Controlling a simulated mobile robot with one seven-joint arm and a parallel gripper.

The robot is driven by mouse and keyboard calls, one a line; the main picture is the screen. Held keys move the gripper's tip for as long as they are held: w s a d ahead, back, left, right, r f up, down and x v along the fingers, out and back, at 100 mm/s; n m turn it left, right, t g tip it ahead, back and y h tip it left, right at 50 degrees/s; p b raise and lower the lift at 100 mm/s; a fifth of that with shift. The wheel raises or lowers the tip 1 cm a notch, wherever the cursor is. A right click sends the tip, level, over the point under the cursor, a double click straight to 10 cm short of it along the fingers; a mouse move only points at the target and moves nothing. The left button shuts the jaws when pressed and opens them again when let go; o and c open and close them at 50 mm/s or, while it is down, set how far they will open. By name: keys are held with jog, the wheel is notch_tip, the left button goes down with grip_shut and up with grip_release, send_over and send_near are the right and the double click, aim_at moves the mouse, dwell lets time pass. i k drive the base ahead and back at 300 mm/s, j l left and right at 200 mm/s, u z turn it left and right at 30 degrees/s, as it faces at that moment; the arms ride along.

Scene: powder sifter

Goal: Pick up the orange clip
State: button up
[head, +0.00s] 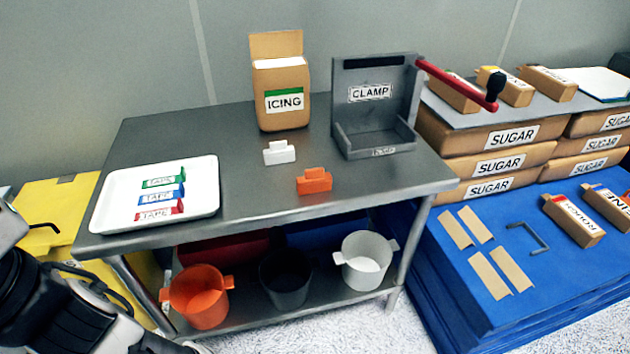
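The orange clip (314,181) lies on the grey metal table (250,196), right of the middle and close to the front edge. It is a small block with a raised tab on top. A white clip (279,152) of like shape lies behind it to the left, apart from it. Parts of my own arm show at the lower left, well away from the orange clip. My gripper's fingers are not visible.
A white tray (112,222) with several tape boxes is at the table's left. An icing box (281,95) and a clamp stand (343,135) with a red handle stand behind the clips. Buckets (203,300) sit on the lower shelf. Sugar boxes (497,187) are stacked at right.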

aim_at(315, 180)
jog(key=u, duration=2.35)
jog(key=l+z, duration=0.1)
jog(key=z, duration=0.65)
jog(key=i+l+z, duration=0.1)
jog(key=z, duration=0.3)
jog(key=i+l+z, duration=0.1)
jog(key=z, duration=0.25)
jog(key=i+z, duration=0.2)
jog(key=z, duration=0.2)
jog(key=i, duration=0.15)
